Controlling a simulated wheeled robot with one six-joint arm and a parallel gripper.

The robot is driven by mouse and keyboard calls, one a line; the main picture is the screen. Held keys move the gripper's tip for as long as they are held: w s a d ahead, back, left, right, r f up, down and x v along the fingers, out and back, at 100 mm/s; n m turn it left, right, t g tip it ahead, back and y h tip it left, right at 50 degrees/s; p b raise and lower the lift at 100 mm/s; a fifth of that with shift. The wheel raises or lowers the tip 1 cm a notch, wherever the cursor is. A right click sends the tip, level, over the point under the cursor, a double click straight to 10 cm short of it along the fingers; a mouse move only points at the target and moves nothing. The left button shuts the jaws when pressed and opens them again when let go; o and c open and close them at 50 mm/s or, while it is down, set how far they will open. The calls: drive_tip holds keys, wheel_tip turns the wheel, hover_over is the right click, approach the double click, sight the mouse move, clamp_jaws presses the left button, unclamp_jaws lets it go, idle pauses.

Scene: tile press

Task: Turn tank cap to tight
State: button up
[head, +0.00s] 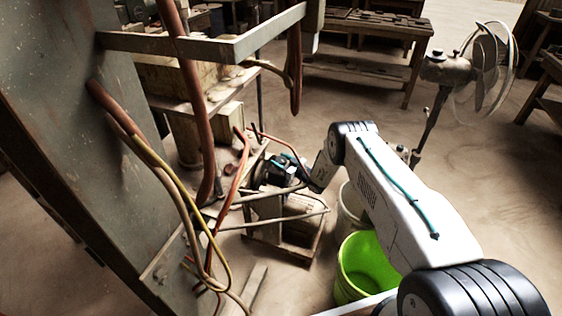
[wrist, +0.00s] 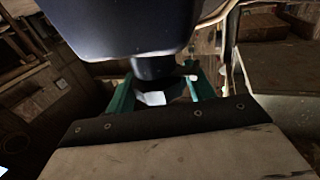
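My gripper (head: 285,170) is low beside a small machine in a metal frame (head: 268,238), at the end of my white arm. In the wrist view the two teal fingers of my gripper (wrist: 163,90) stand apart. A dark rounded block with a short neck (wrist: 155,67) fills the top of that view and covers the fingertips. Whether it is the tank or a part of me is unclear. I cannot make out the tank cap for certain, nor whether the fingers touch it. A pale patch shows between the fingers.
A tall grey press column (head: 75,110) with hanging hoses (head: 205,130) stands at the left. A green bucket (head: 362,262) and a pale bucket (head: 348,205) stand close under my arm. A fan (head: 485,65) stands at the right, with a wooden bench (head: 360,65) behind. Floor between is open.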

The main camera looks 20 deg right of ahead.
drive_tip(key=c, duration=0.5)
drive_tip(key=m+t+h, duration=0.1)
drive_tip(key=m+h, duration=0.1)
drive_tip(key=h, duration=0.1)
drive_tip(key=shift+a+m+t+h, duration=0.15)
drive_tip(key=shift+m+t+h, duration=0.15)
drive_tip(key=shift+t, duration=0.1)
drive_tip(key=shift+m+t+h, duration=0.4)
drive_tip(key=shift+m+h, duration=0.5)
drive_tip(key=shift+h, duration=0.4)
drive_tip(key=o, duration=1)
